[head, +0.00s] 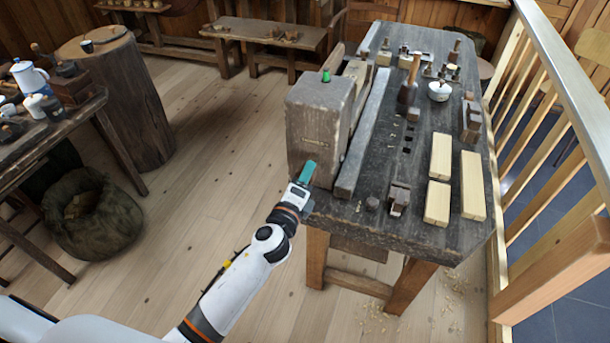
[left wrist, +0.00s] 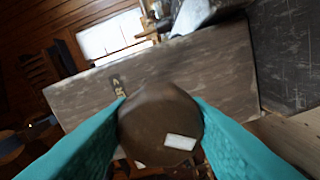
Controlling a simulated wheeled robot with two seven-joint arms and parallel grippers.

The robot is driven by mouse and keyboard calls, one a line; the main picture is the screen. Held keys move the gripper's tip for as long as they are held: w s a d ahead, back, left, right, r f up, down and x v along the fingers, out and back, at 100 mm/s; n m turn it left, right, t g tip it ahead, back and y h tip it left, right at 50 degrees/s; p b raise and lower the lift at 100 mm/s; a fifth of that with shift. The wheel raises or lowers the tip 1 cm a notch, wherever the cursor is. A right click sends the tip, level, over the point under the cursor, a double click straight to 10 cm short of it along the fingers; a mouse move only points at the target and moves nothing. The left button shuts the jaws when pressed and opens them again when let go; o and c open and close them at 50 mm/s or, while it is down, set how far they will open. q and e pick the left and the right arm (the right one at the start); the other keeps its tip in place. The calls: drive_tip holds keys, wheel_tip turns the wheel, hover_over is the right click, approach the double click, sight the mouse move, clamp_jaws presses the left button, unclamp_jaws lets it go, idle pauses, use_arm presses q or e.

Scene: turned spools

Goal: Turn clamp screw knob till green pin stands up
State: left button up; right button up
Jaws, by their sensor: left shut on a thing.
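The clamp is a big grey wooden block (head: 318,125) at the left end of the workbench. A small green pin (head: 326,75) stands up from its top. My left gripper (head: 308,172), with teal fingers, is at the block's lower front face. In the left wrist view the dark brown round knob (left wrist: 158,110) with a white patch on its face sits between the teal fingers (left wrist: 160,125), which are shut on it. In the head view the knob is hidden by my gripper. My right gripper is not in view.
A wooden railing (head: 560,90) runs along the right. A side table and a sack (head: 92,213) stand left. The floor between is clear.

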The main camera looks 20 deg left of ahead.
use_arm(q)
drive_tip(key=shift+s+f+m, duration=0.2)
drive_tip(key=shift+f+m, duration=0.2)
drive_tip(key=shift+m, duration=0.2)
drive_tip(key=o, duration=0.7)
drive_tip(key=shift+o, duration=1.3)
drive_tip(key=shift+s+r, duration=0.1)
drive_tip(key=shift+r, duration=0.2)
drive_tip(key=shift+s+a+b, duration=0.15)
drive_tip(key=shift+s+b, duration=0.5)
drive_tip(key=shift+s, duration=2.4)
drive_tip(key=shift+s+a+b, duration=0.1)
drive_tip(key=shift+s+b, duration=0.55)
drive_tip(key=shift+s, duration=2.35)
